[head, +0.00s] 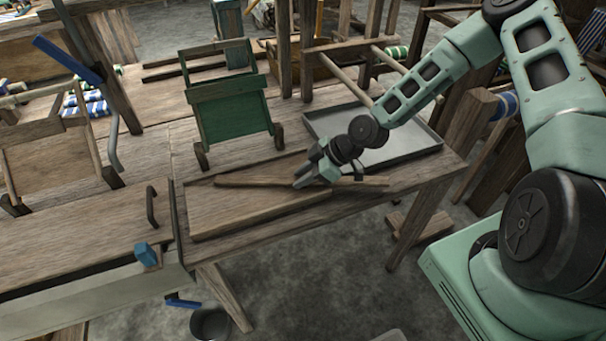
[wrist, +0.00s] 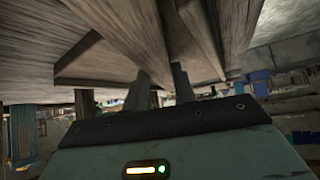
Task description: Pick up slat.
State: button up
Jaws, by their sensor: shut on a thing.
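The slat (head: 248,181) is a long, thin wooden strip at the front of the wooden workbench (head: 330,218). My gripper (head: 306,178) is shut on the slat near its middle, and the strip sticks out on both sides. In the wrist view the slat (wrist: 132,38) runs down between my fingers (wrist: 160,88). My gripper hides part of the slat in the head view. I cannot tell whether the slat touches the surface below it.
A wooden board (head: 245,208) lies on the bench under and in front of the slat. A shallow grey tray (head: 420,143) lies just behind my gripper. A green wooden frame (head: 232,112) stands further back.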

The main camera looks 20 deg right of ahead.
jog(key=shift+f, duration=0.2)
jog(key=o, duration=1)
jog(key=shift+r, duration=0.1)
